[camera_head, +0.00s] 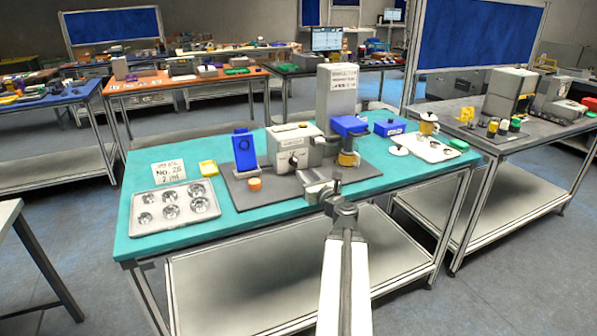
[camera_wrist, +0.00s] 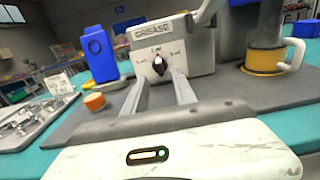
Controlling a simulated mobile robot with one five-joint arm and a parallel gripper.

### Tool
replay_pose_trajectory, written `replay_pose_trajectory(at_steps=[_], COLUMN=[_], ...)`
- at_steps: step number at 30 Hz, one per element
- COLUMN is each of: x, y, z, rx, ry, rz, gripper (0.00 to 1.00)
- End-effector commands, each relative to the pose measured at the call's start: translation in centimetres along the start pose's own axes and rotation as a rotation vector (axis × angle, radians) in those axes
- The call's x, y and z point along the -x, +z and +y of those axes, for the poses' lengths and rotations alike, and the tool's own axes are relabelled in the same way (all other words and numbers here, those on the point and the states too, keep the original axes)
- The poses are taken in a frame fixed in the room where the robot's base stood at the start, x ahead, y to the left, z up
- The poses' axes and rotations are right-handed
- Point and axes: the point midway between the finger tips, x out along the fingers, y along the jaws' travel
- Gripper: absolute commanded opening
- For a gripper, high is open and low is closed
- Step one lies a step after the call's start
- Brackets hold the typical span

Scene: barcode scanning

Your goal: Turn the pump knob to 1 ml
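The pump is a light grey box labelled GREASE (camera_wrist: 172,46), on the teal table. It also shows in the head view (camera_head: 290,135). Its small dark knob (camera_wrist: 160,65) is on the front face, with small labels to its left, above and to its right; these are too blurred to read surely. I cannot tell exactly where the knob points. My gripper (camera_wrist: 161,83) is open and empty. Its two fingers point at the pump front, with the knob between and beyond their tips, apart from them. In the head view my gripper (camera_head: 322,186) is at the mat's front edge.
A grey mat (camera_head: 275,195) lies under the pump. A blue holder (camera_head: 244,152) and an orange-topped round piece (camera_head: 254,184) stand left of it. A metal tray with round cups (camera_head: 150,222) is farther left.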

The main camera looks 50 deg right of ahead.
Motion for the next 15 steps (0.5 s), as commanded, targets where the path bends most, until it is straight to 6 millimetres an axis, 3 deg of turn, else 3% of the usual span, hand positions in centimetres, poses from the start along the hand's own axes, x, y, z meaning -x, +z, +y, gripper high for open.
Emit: replay_pose_trajectory(at_steps=[12, 15], x=[-6.9, -7.6], y=[0.0, 0.0], z=[0.0, 0.0], rx=[0.002, 0.002], ry=[0.003, 0.001], rz=[0.001, 0.001], gripper=[0.33, 0.33])
